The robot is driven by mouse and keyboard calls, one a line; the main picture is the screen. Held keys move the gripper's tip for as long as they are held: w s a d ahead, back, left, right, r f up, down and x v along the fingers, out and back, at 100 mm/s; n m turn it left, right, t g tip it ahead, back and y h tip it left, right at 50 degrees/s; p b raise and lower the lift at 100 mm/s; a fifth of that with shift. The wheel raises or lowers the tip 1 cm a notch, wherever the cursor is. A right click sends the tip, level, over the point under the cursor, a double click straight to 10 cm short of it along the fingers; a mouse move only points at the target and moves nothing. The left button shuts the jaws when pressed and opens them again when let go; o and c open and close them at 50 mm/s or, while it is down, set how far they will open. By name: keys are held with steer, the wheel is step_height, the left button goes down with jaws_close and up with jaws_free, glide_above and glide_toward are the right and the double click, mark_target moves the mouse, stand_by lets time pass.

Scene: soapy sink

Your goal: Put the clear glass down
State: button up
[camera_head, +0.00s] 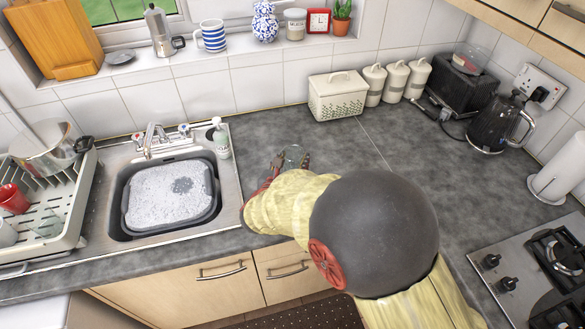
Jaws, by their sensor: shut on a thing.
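The clear glass (294,156) is over the grey countertop (345,143), to the right of the sink. My gripper (291,162) is shut on the glass, with a dark finger on each side of it. My arm comes in from the lower right and hides part of the gripper and the counter below it. I cannot tell whether the base of the glass touches the counter.
A sink (230,190) with a foamy basin (168,195) is on the left, beside a dish rack (70,215). A soap bottle (221,140) stands at the sink's back right. A bread bin (338,98) stands behind. Counter between glass and kettle (493,125) is clear.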

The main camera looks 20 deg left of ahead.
steer(key=shift+w+a+f, duration=0.1)
steer(key=shift+w+f, duration=0.1)
steer(key=shift+f, duration=0.05)
steer(key=shift+f+b, duration=0.55)
steer(key=shift+f, duration=0.9)
steer(key=shift+f, duration=0.15)
steer(key=o, duration=1.5)
